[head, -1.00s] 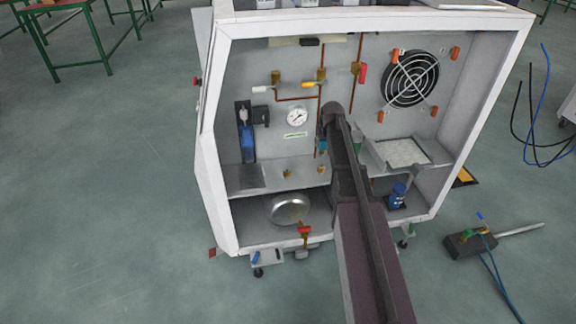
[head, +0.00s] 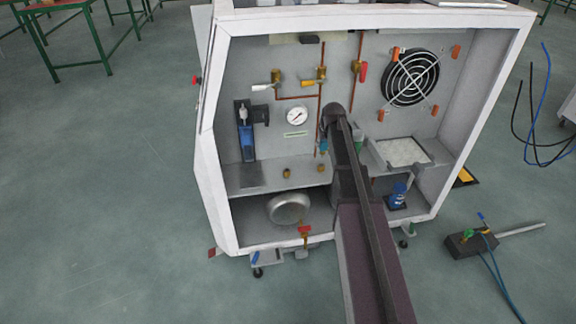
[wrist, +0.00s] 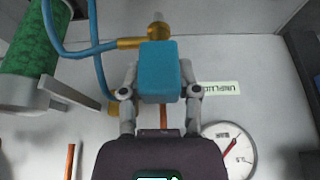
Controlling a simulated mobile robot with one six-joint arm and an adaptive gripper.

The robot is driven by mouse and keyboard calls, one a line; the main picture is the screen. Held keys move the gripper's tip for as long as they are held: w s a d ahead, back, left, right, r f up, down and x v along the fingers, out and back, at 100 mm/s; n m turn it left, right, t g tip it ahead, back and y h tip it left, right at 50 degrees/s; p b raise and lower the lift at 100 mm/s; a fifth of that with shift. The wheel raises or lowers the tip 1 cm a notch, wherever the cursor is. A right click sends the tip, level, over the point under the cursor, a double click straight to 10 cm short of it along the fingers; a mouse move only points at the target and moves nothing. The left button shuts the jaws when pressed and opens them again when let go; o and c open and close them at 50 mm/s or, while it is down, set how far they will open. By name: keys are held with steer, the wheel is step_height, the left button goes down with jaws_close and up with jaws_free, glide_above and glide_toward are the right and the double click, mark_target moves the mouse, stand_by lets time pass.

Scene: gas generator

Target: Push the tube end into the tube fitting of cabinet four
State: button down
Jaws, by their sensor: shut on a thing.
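In the wrist view my gripper (wrist: 158,92) is shut on a blue block (wrist: 159,70), with a finger on each side of it. A brass fitting (wrist: 130,43) with a pale tip (wrist: 158,31) shows just beyond the block, and a blue tube (wrist: 72,50) runs into it from the left. I cannot tell whether block and fitting touch. A second blue tube (wrist: 98,65) leads to another brass piece (wrist: 113,108) beside the left finger. In the head view my arm reaches into the open white cabinet (head: 212,175) and hides most of the gripper. A small blue piece (head: 323,146) shows there.
A green cylinder (wrist: 28,55) stands left of the gripper. A round gauge (wrist: 229,150) is close at right, also in the head view (head: 297,116). Copper pipes, valves and a fan (head: 411,77) line the back wall. A silver round vessel (head: 289,208) sits low in the cabinet.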

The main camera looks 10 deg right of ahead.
mark_target(322, 154)
steer(key=shift+f, duration=0.15)
stand_by(0.3)
steer(key=shift+f+b, duration=1.3)
steer(key=shift+b, duration=0.1)
steer(key=shift+f+b, duration=1.55)
steer(key=shift+b, duration=0.05)
stand_by(1.3)
steer(key=shift+c, duration=1.3)
jaws_free()
steer(key=shift+r, duration=0.15)
step_height(322, 154, up, 7)
steer(key=p, duration=0.7)
steer(key=a+p, duration=0.1)
steer(key=a, duration=1.3)
steer(key=shift+r, duration=0.35)
